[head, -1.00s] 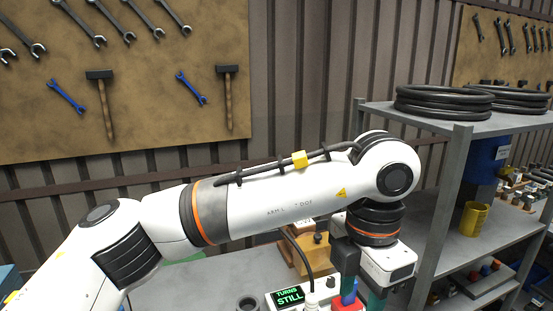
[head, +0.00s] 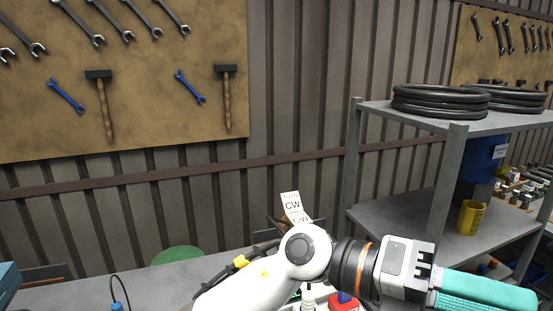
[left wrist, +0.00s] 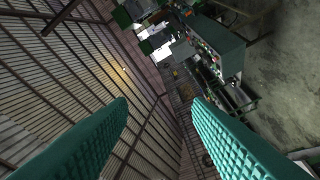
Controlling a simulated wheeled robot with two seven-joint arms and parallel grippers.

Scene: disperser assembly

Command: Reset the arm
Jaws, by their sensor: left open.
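My left arm crosses the bottom of the head view, and its white and black wrist points to the right. My left gripper (head: 500,297) has teal fingers and reaches out at the lower right, in front of the shelf. In the left wrist view the two fingers (left wrist: 160,102) stand wide apart with nothing between them. My right gripper is in neither view.
A grey workbench (head: 60,292) runs along the bottom. A CW paper tag (head: 291,206) and a red and blue part (head: 343,301) show by my arm. A metal shelf (head: 398,213) with black rings (head: 440,100) stands on the right.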

